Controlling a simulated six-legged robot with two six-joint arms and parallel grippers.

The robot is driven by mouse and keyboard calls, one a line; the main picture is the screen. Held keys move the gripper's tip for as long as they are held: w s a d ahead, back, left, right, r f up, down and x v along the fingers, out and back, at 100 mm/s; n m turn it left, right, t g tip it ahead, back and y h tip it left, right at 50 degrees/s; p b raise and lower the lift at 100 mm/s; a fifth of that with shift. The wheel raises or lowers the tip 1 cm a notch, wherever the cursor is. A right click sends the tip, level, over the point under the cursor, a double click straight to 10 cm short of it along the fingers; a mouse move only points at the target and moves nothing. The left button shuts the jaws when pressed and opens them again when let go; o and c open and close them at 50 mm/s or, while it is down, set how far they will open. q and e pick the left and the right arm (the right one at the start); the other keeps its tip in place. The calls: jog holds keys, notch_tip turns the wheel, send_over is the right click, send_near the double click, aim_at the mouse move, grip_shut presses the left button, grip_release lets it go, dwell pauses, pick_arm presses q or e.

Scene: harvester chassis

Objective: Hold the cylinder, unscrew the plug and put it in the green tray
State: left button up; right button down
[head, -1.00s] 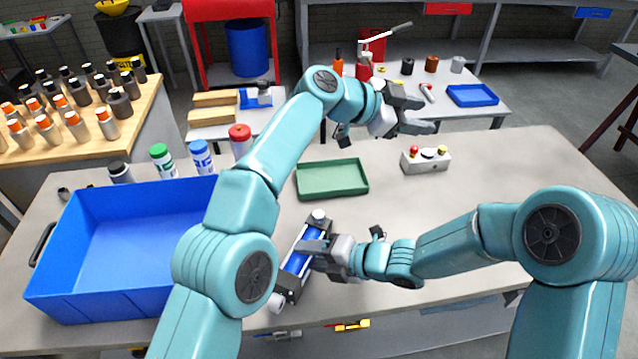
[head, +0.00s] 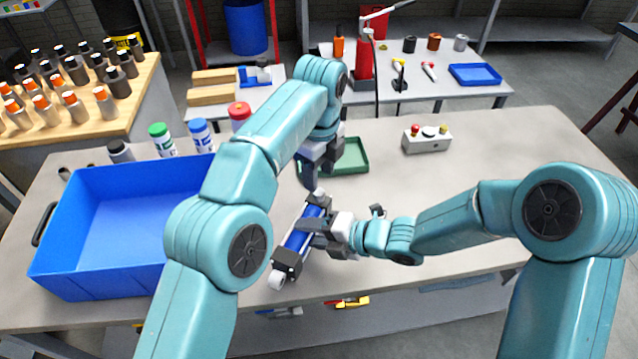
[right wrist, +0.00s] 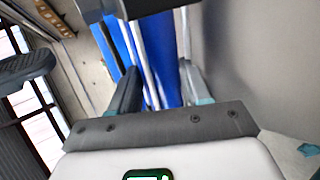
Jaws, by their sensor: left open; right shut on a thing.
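The blue cylinder (head: 298,238) with dark end blocks lies slantwise on the bench, with a light round fitting at its near end. My right gripper (head: 312,228) is shut on its middle; the blue body also shows between the fingers in the right wrist view (right wrist: 165,60). My left gripper (head: 308,182) is open and points down just above the cylinder's far end.
A large blue bin (head: 110,235) stands on the left of the bench, with several capped bottles (head: 200,136) behind it. A box with coloured buttons (head: 426,140) stands at the back right.

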aim_at(319, 191)
pick_arm(q)
jog(key=shift+f, duration=2.8)
grip_shut()
jog(key=n, duration=0.7)
jog(key=shift+n, duration=0.3)
jog(key=n, duration=0.7)
jog(key=shift+n, duration=0.3)
jog(key=n, duration=0.7)
jog(key=shift+r+n, duration=0.1)
jog(key=shift+n, duration=0.2)
jog(key=n, duration=0.5)
jog(key=shift+w, duration=0.1)
jog(key=shift+r, duration=0.15)
